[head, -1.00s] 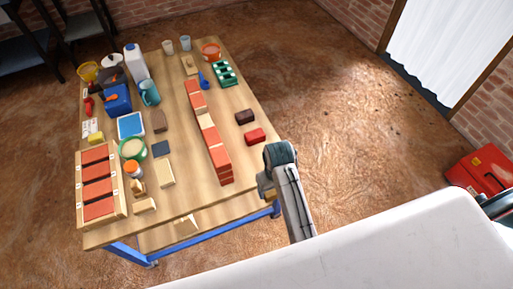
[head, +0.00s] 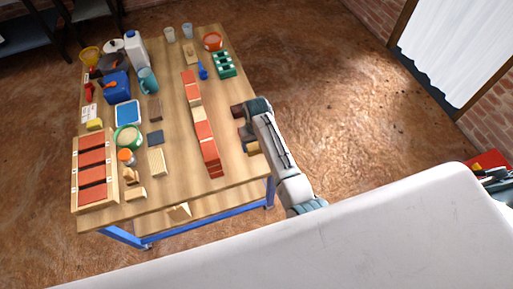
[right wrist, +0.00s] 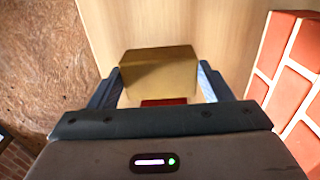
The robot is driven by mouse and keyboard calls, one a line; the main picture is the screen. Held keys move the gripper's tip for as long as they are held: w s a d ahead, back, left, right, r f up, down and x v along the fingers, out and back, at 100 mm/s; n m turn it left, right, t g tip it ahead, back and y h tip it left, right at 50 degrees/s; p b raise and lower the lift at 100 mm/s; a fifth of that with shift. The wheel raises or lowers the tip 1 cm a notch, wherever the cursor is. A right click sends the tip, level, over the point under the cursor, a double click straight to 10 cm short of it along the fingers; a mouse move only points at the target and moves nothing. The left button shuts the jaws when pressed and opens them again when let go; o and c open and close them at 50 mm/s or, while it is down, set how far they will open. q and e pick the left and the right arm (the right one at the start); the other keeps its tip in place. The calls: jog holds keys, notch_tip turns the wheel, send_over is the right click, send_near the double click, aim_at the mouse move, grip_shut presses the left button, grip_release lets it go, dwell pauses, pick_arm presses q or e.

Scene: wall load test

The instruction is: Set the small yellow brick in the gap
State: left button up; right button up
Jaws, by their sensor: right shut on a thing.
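The small yellow brick (right wrist: 160,68) is between the fingers of my right gripper (right wrist: 160,88) in the right wrist view, held above the wooden tabletop. In the head view, the right gripper (head: 246,130) is over the table's right side, to the right of the brick wall, with a tan piece (head: 253,147) showing beside it. The low wall (head: 205,140) is a row of red bricks with paler stretches (head: 198,113); I cannot tell which is the gap. The wall also fills the right of the wrist view (right wrist: 297,75). My left gripper is not in view.
A dark brown brick (head: 237,110) lies beside the gripper. A red brick (right wrist: 163,102) shows below the held brick. A rack of red bricks (head: 92,178), a green tub (head: 128,137) and a blue box (head: 116,88) stand at the left. Bare tabletop (head: 180,150) lies left of the wall.

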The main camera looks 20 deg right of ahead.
aim_at(256, 145)
jog(key=shift+f, duration=1.6)
jog(key=shift+f, duration=0.1)
jog(key=o, duration=0.9)
notch_tip(256, 145, up, 12)
jog(key=shift+r, duration=0.1)
jog(key=shift+s, duration=0.1)
